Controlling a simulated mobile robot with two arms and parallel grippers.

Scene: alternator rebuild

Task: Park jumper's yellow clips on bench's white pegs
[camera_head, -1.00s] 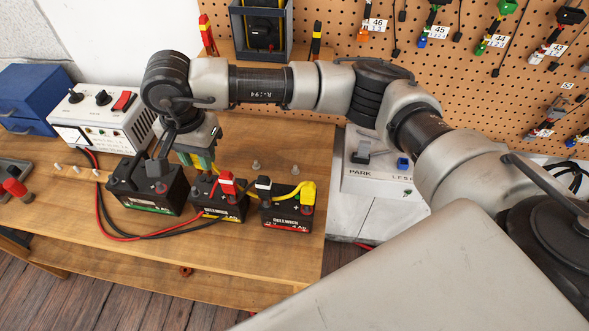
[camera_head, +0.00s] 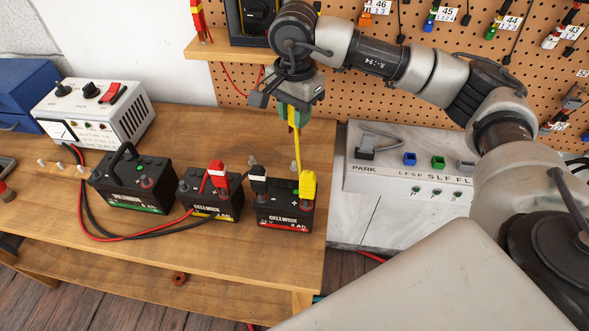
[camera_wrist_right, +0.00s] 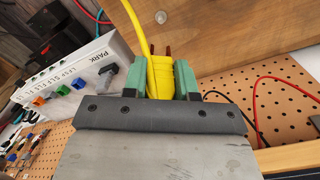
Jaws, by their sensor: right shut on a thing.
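My right gripper (camera_head: 294,116) is shut on one yellow clip of the jumper, raised above the bench. The right wrist view shows this clip (camera_wrist_right: 159,78) between green fingertips, with two dark reddish tips beyond. The yellow cable (camera_head: 298,152) hangs from it to the other yellow clip (camera_head: 308,184), which sits on a terminal of the right battery (camera_head: 285,212). White pegs (camera_head: 62,166) stand in a row at the bench's left, well away from my gripper. The left gripper is not in view.
The left battery (camera_head: 130,182) and middle battery (camera_head: 208,196) stand between pegs and right battery. A red clip (camera_head: 217,174) and a black clip (camera_head: 258,178) sit on batteries. A white meter box (camera_head: 95,110) stands behind the pegs.

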